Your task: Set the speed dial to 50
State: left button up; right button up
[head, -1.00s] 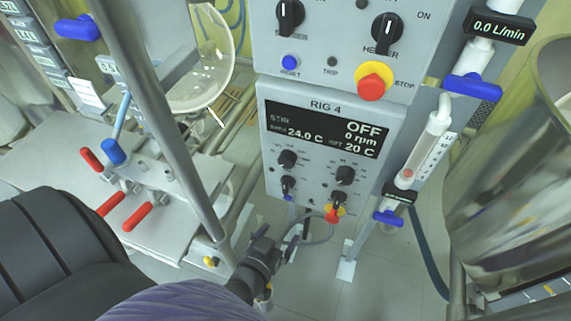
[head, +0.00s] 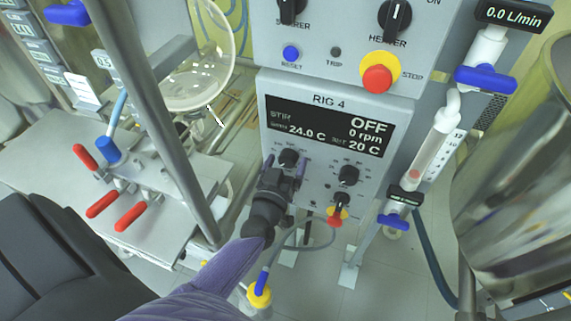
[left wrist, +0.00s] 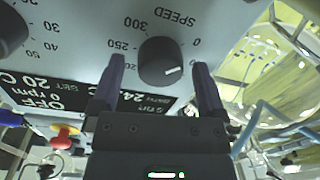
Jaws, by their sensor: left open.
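The speed dial (head: 288,158) is the dark upper-left knob on the RIG 4 panel, below the display (head: 325,130). In the left wrist view the dial (left wrist: 162,62) appears upside down under the word SPEED, with 300 and 250 among its scale marks. Its white pointer mark shows, but I cannot tell the exact setting. My left gripper (head: 284,166) is open in front of the panel. In the left wrist view its fingers (left wrist: 162,78) stand on either side of the dial, with gaps visible. The display reads OFF, 0 rpm, 24.0 C and set 20 C. My right gripper is not in view.
A red stop button (head: 378,78) is above the display. A metal post (head: 158,130) and red-handled clamps (head: 103,203) stand left; a flowmeter (head: 432,145) stands right.

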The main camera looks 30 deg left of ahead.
pick_arm(q)
jog(key=c, duration=0.9)
grip_shut()
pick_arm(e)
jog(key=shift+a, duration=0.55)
pick_arm(q)
jog(key=shift+m, duration=0.3)
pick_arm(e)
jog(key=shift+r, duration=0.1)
pick_arm(q)
jog(key=shift+c, duration=1.8)
grip_release()
jog(key=shift+m+p, duration=0.7)
jog(key=shift+m, duration=0.2)
jog(key=shift+m+p, duration=0.45)
jog(key=shift+m, duration=0.75)
jog(key=shift+f+m+p, duration=0.1)
jog(key=shift+m+p, duration=0.3)
jog(key=shift+m, duration=1.7)
grip_shut()
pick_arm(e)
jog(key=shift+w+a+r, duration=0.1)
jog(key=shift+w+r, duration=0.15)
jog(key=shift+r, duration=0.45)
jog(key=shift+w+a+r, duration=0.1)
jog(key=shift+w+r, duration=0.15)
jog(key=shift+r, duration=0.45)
